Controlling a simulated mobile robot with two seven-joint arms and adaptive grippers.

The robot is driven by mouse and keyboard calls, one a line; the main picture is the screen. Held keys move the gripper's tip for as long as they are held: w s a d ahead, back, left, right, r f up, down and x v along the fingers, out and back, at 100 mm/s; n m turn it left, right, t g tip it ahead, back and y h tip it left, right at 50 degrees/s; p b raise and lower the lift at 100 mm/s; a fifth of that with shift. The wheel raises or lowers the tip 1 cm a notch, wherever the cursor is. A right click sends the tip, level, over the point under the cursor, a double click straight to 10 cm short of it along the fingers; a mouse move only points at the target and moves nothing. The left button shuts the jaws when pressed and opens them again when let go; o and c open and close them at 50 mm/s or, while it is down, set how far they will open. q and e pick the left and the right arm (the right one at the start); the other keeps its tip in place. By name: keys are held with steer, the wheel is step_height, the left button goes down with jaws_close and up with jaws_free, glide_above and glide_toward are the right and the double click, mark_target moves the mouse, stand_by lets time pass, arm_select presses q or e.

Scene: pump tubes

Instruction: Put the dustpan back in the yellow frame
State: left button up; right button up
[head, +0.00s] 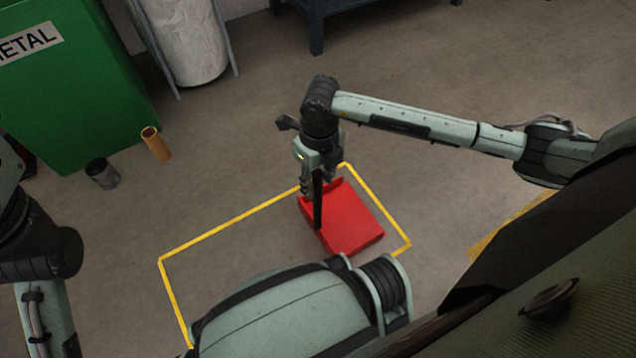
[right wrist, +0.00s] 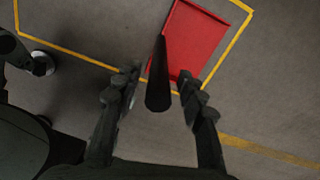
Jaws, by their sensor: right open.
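The red dustpan (head: 350,220) lies on the floor inside the right end of the yellow frame (head: 228,225); its edge by the handle lies close to the frame line. In the right wrist view the dustpan (right wrist: 190,45) has its black handle (right wrist: 159,85) standing up towards the camera. My right gripper (head: 311,186) is open above the dustpan. Its fingers (right wrist: 153,80) are on either side of the handle, apart from it in the right wrist view. My left arm shows at the left edge of the head view; its gripper is not visible.
A green metal bin (head: 75,100), an orange cylinder (head: 156,144) and a dark can (head: 102,173) are at the left. A white sack (head: 190,45) stands behind. Another yellow marking (head: 500,228) is at the right. The frame's left part looks empty.

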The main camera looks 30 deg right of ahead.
step_height(320, 180, up, 9)
steer(key=shift+f+p, duration=0.15)
steer(key=shift+p, duration=0.85)
